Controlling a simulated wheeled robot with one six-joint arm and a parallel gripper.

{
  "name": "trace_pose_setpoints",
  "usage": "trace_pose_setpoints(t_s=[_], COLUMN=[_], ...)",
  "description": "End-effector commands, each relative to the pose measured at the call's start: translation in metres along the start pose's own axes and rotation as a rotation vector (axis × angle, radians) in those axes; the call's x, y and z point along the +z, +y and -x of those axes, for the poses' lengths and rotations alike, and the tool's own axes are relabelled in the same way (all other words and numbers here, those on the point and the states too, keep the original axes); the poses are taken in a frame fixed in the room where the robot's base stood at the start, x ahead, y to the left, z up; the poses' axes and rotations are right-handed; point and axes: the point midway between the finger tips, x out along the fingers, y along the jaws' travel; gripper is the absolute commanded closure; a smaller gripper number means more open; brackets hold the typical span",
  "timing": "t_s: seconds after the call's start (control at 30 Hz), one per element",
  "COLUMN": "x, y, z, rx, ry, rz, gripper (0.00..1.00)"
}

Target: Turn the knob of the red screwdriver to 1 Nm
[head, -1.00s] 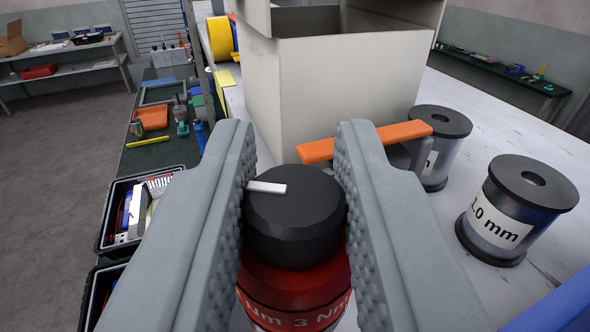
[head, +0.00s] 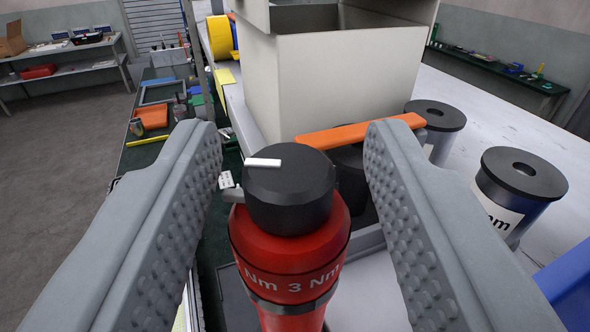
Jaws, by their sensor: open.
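The red screwdriver (head: 290,255) stands upright between my gripper's fingers in the head view. Its black knob (head: 290,195) is on top, with a white pointer mark lying toward the upper left. A "3 Nm" label shows on the red body facing me, with part of another "Nm" label to its left. No 1 Nm label is in view. My gripper (head: 290,165) is open, its two grey ridged fingers on either side of the knob. The lower end of the screwdriver is out of view.
A pale open box (head: 335,80) stands just behind the screwdriver. An orange-handled tool (head: 360,131) lies before it. Dark spools (head: 520,185) and a blue object (head: 570,285) are at the right. A yellow spool (head: 219,38) is behind left. White table surface is free farther right.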

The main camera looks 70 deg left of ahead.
Motion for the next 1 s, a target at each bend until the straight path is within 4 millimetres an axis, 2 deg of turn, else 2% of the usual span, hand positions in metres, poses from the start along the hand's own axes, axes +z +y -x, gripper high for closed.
trace_pose_setpoints(t_s=[0.7, 0.9, 1.0], x=[0.001, 0.0, 0.0], y=[0.001, 0.001, 0.0], z=[0.136, 0.158, 0.163], rx=[0.004, 0.003, 0.002], ry=[0.0, 0.0, -0.001], rz=[0.0, 0.001, 0.001], gripper=[0.57, 0.57, 0.57])
